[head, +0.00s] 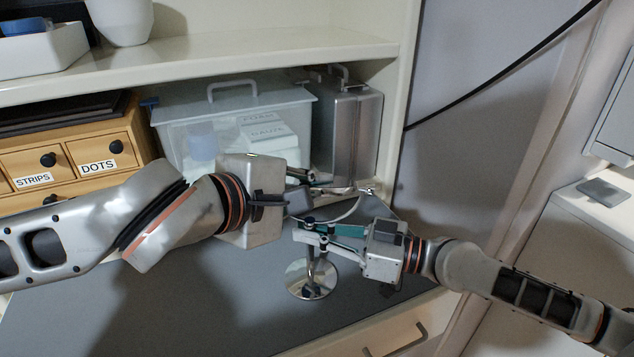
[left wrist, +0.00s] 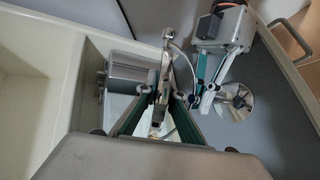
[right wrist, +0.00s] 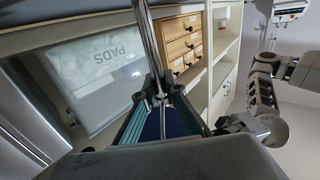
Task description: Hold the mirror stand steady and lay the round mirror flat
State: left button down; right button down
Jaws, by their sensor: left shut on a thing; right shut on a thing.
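The mirror stand has a round shiny base (head: 312,282) on the grey counter and a thin metal stem (head: 318,262). My right gripper (head: 312,232) is shut on the stem above the base; the stem (right wrist: 148,35) also runs between its fingers in the right wrist view. A curved yoke (head: 350,210) rises from the stem to a small side knob. My left gripper (head: 322,183) is shut on the round mirror (left wrist: 161,75), seen nearly edge-on between its fingers in the left wrist view. Most of the mirror's face is hidden by the left gripper, so its exact tilt is unclear.
Behind the grippers, a shelf bay holds a wooden drawer unit (head: 75,155), a clear lidded bin (head: 225,115) and a metal case (head: 345,130). An upper shelf (head: 240,58) overhangs them. The grey counter (head: 200,310) in front is clear.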

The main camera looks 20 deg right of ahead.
pick_arm(q)
jog(key=shift+w+a+f, duration=0.15)
jog(key=shift+f, duration=0.05)
dwell(0.3)
jog(key=c, duration=2.2)
grip_release()
jog(key=shift+o, duration=0.2)
jog(key=shift+r, duration=0.1)
jog(key=v, duration=1.2)
